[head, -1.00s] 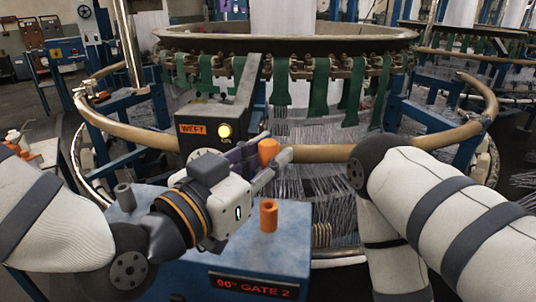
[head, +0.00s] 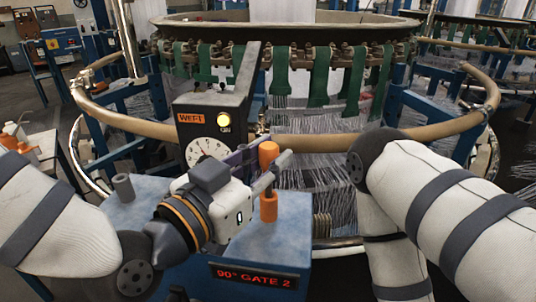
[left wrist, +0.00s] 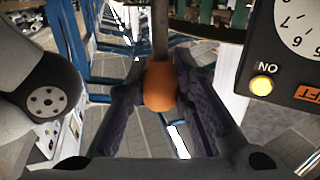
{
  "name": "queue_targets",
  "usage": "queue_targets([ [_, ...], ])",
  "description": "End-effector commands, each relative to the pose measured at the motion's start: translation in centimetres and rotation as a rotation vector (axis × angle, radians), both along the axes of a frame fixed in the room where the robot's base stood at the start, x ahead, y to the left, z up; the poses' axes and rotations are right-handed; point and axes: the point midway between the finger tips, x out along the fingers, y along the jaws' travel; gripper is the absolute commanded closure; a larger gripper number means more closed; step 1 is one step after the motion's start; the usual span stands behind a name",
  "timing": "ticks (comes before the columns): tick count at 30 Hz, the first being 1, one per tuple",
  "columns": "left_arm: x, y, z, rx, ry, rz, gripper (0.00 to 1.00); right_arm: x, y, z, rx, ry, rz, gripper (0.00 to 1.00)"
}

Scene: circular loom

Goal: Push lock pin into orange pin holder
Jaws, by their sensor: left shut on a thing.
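The lock pin has an orange knob (head: 268,153) and a metal shaft. My left gripper (head: 266,172) is shut on the lock pin; in the left wrist view the orange knob (left wrist: 160,86) sits between its purple-padded fingers. The pin is about upright in the head view. The orange pin holder (head: 268,208) is a short upright tube on top of the blue gate box (head: 225,252), directly below the pin.
A grey tube (head: 122,187) stands on the box's left side. Behind it is the WEFT control box (head: 215,110) with a dial and lit yellow lamp. A tan ring rail (head: 320,148) and the loom with green straps (head: 320,78) lie close behind.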

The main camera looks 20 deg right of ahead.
Motion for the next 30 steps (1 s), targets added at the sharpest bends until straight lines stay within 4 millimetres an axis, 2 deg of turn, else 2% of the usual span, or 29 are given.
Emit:
queue_targets([
  [6,0.0,0.0,-0.1,0.0,0.0,0.0,1.0,0.0,0.0,0.0,0.0,0.001,0.0,0.6],
  [30,0.1,0.0,-4.2,0.0,0.003,0.001,1.0,-1.4,0.0,-1.3,0.0,0.051,0.0,0.6],
])
